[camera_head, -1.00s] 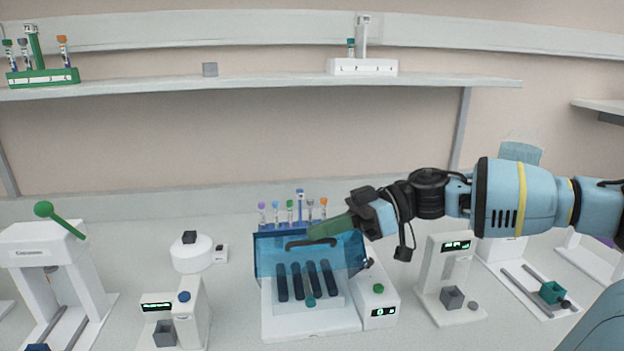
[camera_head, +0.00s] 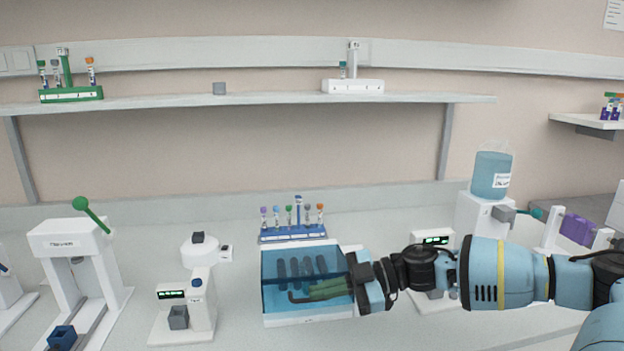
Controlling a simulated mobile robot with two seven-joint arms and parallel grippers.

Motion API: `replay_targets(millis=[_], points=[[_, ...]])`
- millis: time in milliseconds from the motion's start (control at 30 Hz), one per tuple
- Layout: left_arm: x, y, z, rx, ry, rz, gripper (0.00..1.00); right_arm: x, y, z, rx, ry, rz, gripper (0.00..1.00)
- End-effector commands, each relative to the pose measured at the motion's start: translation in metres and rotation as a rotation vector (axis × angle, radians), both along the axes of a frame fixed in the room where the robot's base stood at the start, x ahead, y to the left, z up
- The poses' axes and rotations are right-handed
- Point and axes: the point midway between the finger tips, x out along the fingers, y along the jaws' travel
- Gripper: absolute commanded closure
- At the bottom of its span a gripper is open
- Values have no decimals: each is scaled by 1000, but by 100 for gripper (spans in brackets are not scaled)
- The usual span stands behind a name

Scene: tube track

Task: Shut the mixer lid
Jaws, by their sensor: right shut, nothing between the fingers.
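The mixer is a white box (camera_head: 310,321) at the front middle of the bench. Its clear blue lid (camera_head: 275,267) lies down over the top, and several dark tubes show through it. The dark lid handle (camera_head: 297,298) is at the lid's front edge. My right gripper (camera_head: 325,290) reaches in from the right. My right gripper and wrist hide the mixer's right side. My left gripper is not in view.
A blue rack (camera_head: 292,238) of several tubes stands right behind the mixer. A white device with a grey block (camera_head: 178,317) stands left. Another display device (camera_head: 432,238) is partly behind my right arm. A dispenser with a blue bottle (camera_head: 491,175) stands back right.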

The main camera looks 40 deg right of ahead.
Motion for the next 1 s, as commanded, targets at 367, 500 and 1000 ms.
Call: replay_targets(millis=[367,500,1000], points=[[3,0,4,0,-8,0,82,4,-2,-37,-95,-158,-1,100],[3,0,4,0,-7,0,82,5,-3,-42,-110,-180,-1,100],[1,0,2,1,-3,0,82,5,-4,-46,-117,-188,-1,100]])
